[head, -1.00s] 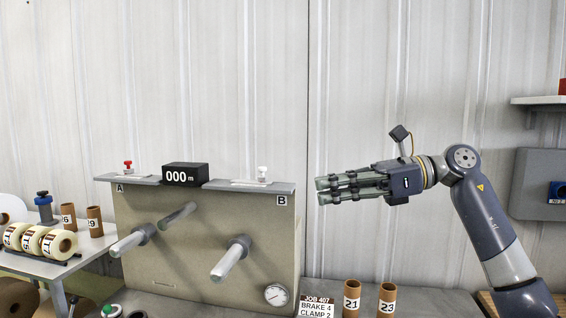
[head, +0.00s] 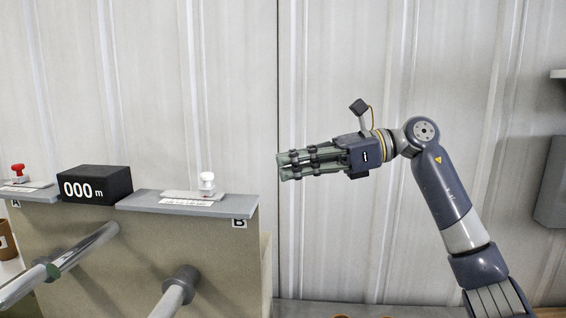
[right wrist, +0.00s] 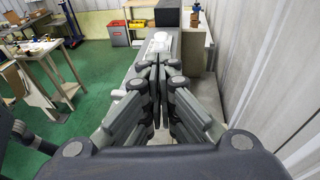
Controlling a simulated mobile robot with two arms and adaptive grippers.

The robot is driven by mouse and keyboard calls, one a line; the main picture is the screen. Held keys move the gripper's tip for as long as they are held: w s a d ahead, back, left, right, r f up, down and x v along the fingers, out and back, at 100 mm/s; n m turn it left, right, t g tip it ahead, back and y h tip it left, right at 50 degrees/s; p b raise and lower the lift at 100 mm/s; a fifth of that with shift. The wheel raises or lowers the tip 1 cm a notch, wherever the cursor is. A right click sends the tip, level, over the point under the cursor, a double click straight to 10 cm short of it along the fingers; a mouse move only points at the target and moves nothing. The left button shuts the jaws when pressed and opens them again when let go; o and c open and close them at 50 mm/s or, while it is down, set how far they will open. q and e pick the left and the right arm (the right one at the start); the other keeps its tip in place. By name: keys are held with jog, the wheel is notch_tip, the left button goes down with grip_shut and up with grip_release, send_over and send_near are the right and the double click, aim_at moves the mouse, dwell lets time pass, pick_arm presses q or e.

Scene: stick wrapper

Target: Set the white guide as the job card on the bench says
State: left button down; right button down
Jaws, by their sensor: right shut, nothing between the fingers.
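The white guide (head: 206,183) is a small knobbed piece on the scale plate (head: 178,196) of the shelf marked B in the head view. A white shape at the far end of the fingers in the right wrist view may be it, too small to be sure. My right gripper (head: 283,166) is shut and empty, with its fingers pointing left. It is to the right of the guide and slightly higher in the picture, apart from it. It also shows in the right wrist view (right wrist: 160,72). The job card is outside the head view now. My left gripper is not in view.
A red guide (head: 18,172) stands on shelf A at left. A black counter (head: 95,185) reading 000 m sits between the shelves. Metal rods (head: 60,268) stick out of the panel below. A ribbed wall (head: 340,60) stands behind my right arm.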

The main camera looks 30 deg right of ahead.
aim_at(227, 198)
jog(key=p+x, duration=0.3)
jog(key=x, duration=0.8)
jog(key=shift+w+d+p, duration=0.1)
jog(key=shift+p, duration=0.3)
jog(key=shift+w+a+f, duration=0.2)
jog(key=shift+w+a, duration=0.05)
jog(key=shift+w+a, duration=0.2)
jog(key=shift+a, duration=0.25)
